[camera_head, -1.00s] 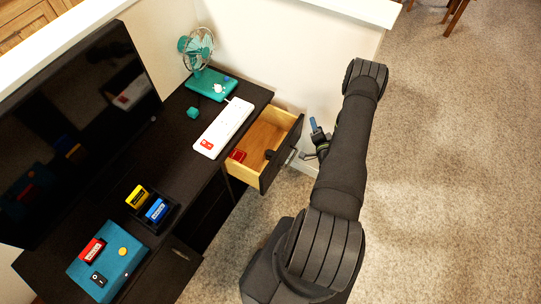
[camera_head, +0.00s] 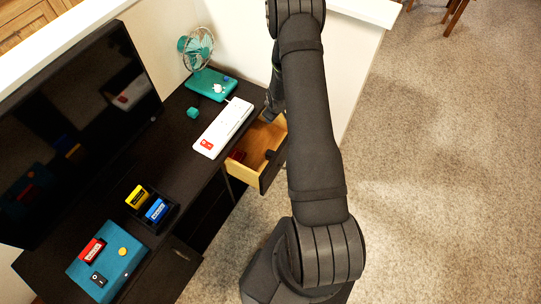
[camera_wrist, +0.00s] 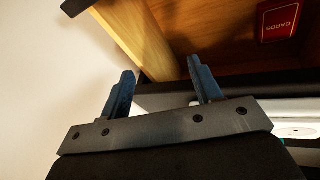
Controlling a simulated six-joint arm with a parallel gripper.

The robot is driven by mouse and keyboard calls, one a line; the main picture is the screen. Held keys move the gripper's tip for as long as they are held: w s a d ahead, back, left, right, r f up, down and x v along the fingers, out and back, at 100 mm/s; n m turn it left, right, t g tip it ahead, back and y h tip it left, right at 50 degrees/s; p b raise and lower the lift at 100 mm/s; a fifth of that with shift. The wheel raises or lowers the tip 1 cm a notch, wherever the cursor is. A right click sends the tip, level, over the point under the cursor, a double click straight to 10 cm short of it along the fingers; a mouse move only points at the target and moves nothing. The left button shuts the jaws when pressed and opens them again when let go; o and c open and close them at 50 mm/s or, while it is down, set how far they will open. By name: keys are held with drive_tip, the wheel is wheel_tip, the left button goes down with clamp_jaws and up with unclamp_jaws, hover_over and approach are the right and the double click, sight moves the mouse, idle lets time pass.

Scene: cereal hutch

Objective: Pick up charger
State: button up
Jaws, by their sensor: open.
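A small teal cube (camera_head: 193,113) on the dark desk, beside the fan base, may be the charger; I cannot tell for sure. A white power strip (camera_head: 222,128) with a red end lies near the desk's edge and partly shows in the wrist view (camera_wrist: 298,130). My gripper (camera_wrist: 162,66) is open, with nothing between its two blue-grey fingers. It is near the open drawer (camera_wrist: 180,22), with the drawer's side wall seen beyond the fingers. In the head view, my arm hides most of the gripper and part of the drawer.
A red cards box (camera_wrist: 279,20) lies in the drawer. A teal fan (camera_head: 210,84) stands at the back. A black tray (camera_head: 164,222) with yellow and blue boxes and a teal box (camera_head: 108,262) sit at the front. A large screen (camera_head: 80,130) stands along the left.

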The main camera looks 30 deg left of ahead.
drive_tip(key=s+d+n+g+h, duration=0.3)
drive_tip(key=s+n+g, duration=0.1)
drive_tip(key=s, duration=0.4)
approach(272, 153)
wheel_tip(272, 153, down, 5)
drive_tip(key=shift+s+f, duration=0.2)
drive_tip(key=shift+d+f, duration=0.1)
drive_tip(key=shift+f, duration=1.2)
drive_tip(key=shift+d+f, duration=0.15)
drive_tip(key=shift+f, duration=1.15)
drive_tip(key=c, duration=1.1)
drive_tip(key=shift+o, duration=0.2)
